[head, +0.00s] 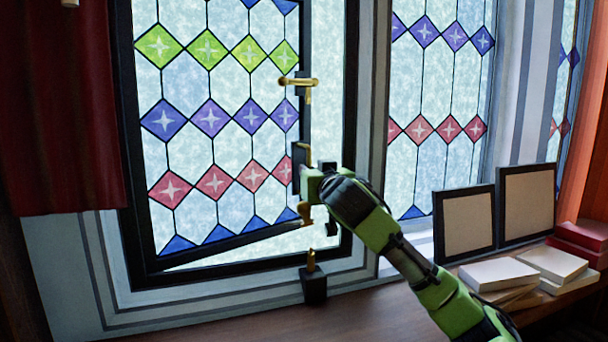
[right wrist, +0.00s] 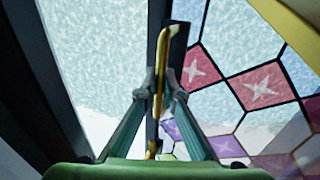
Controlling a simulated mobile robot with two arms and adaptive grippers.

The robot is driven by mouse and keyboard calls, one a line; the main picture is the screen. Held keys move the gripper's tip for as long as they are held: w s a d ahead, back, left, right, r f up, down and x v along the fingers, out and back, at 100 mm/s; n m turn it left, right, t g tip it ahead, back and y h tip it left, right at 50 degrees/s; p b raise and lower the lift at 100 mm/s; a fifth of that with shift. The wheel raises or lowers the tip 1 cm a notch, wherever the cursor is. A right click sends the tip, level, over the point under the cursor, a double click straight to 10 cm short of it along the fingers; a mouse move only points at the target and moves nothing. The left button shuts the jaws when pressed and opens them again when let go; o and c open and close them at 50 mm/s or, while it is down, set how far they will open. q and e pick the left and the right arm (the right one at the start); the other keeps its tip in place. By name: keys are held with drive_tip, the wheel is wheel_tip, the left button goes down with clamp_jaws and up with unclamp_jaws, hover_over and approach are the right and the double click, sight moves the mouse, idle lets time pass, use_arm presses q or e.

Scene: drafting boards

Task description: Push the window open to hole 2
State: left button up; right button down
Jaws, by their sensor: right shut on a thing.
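The stained-glass window (head: 214,140) has a dark frame and diamond panes; its lower edge slants away from the sill frame, so it stands ajar. A brass latch (head: 298,81) sits high on its right edge. My right gripper (head: 303,184) is at that edge, lower down, shut on an upright brass handle (head: 303,152). The right wrist view shows the brass handle (right wrist: 162,62) between both fingertips (right wrist: 160,92). A brass-ended part (head: 306,217) shows just under the gripper. A brass pin (head: 311,261) stands on a black block (head: 313,286) below. I cannot make out any numbered holes. My left gripper is not in view.
A red curtain (head: 60,110) hangs at the left. Two dark-framed boards (head: 464,225) lean at the right, with books (head: 500,273) in front and red books (head: 580,240) beside them.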

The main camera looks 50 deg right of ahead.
drive_tip(key=c, duration=2.2)
unclamp_jaws()
drive_tip(key=shift+w+f, duration=0.1)
drive_tip(key=shift+w, duration=0.1)
drive_tip(key=shift+s+a, duration=0.2)
drive_tip(key=shift+s, duration=0.15)
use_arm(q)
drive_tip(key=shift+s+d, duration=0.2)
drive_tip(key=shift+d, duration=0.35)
use_arm(e)
drive_tip(key=v, duration=1.1)
